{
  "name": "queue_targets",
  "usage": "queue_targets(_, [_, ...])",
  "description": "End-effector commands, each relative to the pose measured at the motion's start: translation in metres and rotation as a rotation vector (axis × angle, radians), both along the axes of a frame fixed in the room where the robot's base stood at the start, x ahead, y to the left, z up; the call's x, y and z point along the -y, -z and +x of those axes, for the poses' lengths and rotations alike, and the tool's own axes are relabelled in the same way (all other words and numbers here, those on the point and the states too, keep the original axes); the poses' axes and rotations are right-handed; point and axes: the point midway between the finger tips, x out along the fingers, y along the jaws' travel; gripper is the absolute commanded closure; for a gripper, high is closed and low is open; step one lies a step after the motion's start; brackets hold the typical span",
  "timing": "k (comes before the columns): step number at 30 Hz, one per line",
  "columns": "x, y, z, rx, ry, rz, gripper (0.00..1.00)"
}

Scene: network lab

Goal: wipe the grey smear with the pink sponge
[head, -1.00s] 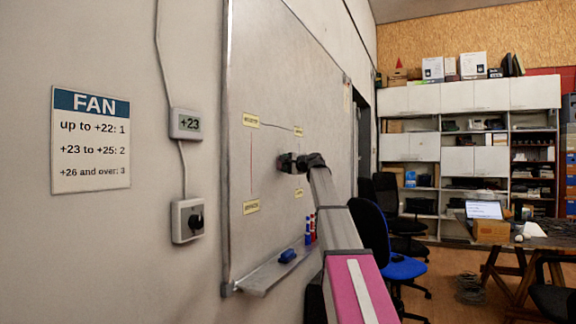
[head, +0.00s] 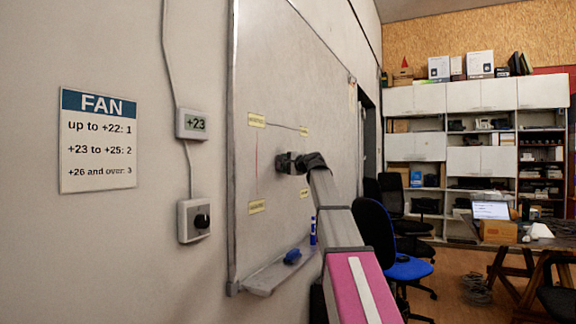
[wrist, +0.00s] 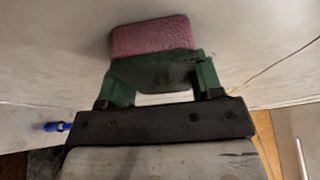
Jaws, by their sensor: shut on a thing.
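The pink sponge (wrist: 152,36) shows in the wrist view, held at the green fingertips of my gripper (wrist: 158,72), which is shut on it. The sponge's face is turned toward the whiteboard; I cannot tell for sure whether it touches. In the head view my gripper (head: 289,162) is at the whiteboard (head: 275,85), among the yellow labels; the sponge cannot be made out there. I cannot make out the grey smear in either view; the gripper and sponge may hide it.
A tray (head: 262,279) below the board holds a blue eraser (head: 292,257) and a blue marker (head: 313,230). A thermometer (head: 192,124), a fan dial (head: 194,220) and a fan sign (head: 98,140) are on the wall. A blue chair (head: 402,268) stands right of my arm.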

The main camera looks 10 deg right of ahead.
Motion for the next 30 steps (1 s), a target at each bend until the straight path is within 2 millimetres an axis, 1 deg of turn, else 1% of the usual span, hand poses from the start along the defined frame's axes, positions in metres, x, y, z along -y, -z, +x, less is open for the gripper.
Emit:
queue_targets(1, [-0.003,0.000,-0.005,0.000,-0.001,0.000,0.65])
queue_targets(4, [-0.007,0.000,-0.009,-0.001,-0.002,0.001,0.65])
queue_targets(16, [-0.008,0.000,-0.011,-0.001,-0.002,0.000,0.65])
queue_targets(20, [-0.001,0.000,-0.015,-0.001,-0.001,0.000,0.65])
queue_targets(30, [0.023,0.000,-0.032,0.000,0.000,0.000,0.65])
